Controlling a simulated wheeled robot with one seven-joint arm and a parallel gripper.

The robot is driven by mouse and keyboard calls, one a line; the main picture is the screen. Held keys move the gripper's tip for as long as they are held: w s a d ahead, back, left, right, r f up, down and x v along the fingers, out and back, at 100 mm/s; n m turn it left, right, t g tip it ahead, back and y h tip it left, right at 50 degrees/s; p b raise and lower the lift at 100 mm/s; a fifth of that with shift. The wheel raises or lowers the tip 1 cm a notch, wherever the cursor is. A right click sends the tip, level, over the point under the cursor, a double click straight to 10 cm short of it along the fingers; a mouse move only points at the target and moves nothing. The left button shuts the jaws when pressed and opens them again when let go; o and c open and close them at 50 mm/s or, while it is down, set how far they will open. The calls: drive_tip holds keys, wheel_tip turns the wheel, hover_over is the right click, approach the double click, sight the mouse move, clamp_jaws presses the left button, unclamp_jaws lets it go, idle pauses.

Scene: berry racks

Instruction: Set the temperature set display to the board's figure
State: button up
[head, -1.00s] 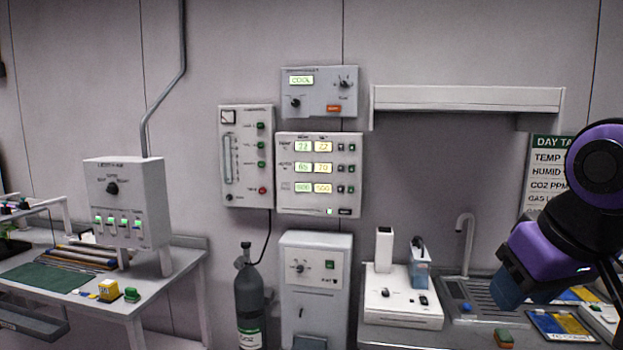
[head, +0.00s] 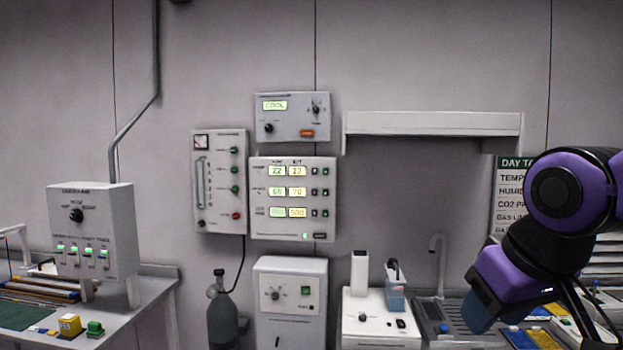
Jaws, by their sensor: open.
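The control panel (head: 244,222) hangs on the wall left of centre, with three rows of paired displays. The top row's right-hand display, the temperature set display (head: 297,171), is lit yellow; its two digits look like 17 or 27, too small to be sure. The display beside it (head: 277,171) looks like 22. Small dark buttons (head: 315,171) stand right of it. The green-headed board (head: 513,163) is at the right; my arm hides its figures. My gripper (head: 480,311), at the lower right, is open and apart from the panel; its fingertips are hard to make out.
A controller reading COOL (head: 291,117) hangs above the panel and a gauge panel (head: 219,180) is left of it. Below stand a grey cabinet (head: 291,293) and gas cylinder (head: 221,318). A wall shelf (head: 432,124) juts out right of the panel.

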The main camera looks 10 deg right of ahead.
idle(0.4)
clamp_jaws()
idle(1.6)
